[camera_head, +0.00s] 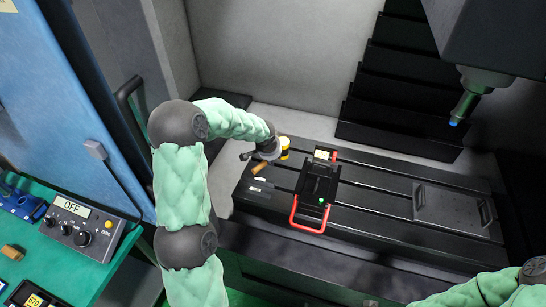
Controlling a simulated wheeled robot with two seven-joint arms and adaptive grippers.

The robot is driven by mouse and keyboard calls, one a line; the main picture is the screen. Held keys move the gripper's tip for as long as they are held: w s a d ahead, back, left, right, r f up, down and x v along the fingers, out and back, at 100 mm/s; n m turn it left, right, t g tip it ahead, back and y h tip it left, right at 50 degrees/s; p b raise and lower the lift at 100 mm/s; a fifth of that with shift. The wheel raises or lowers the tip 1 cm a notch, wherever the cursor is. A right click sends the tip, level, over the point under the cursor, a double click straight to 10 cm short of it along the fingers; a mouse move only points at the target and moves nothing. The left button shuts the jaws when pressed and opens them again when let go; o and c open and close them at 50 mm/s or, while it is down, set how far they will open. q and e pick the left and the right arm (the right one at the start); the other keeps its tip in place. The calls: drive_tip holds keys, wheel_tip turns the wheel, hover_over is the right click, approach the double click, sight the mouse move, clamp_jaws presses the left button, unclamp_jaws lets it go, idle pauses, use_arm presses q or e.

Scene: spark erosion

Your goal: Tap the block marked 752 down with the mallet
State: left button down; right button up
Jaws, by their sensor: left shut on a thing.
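My left gripper (268,155) is over the left end of the black slotted machine table (390,215). It is shut on what looks like the mallet (285,147), with a yellow head on its right and a brown handle end on its lower left. My fingers hide the middle of it. A black vise (317,187) with a red handle stands to the right of the gripper, apart from it. A pale block (321,155) shows at the vise's far end. Its marking is too small to read, so I cannot confirm 752. My right gripper is out of view.
Small pale pieces (259,183) lie at the table's left end. A flat grey plate (452,211) lies on the right. A blue-tipped machine head (464,107) hangs above right. A green bench (65,260) with a control box (82,228) stands at left.

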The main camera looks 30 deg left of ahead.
use_arm(q)
wheel_tip(320, 180, up, 9)
drive_tip(key=p, duration=0.5)
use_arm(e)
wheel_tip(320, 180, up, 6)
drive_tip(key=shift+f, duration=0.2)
use_arm(q)
drive_tip(key=shift+w, duration=0.1)
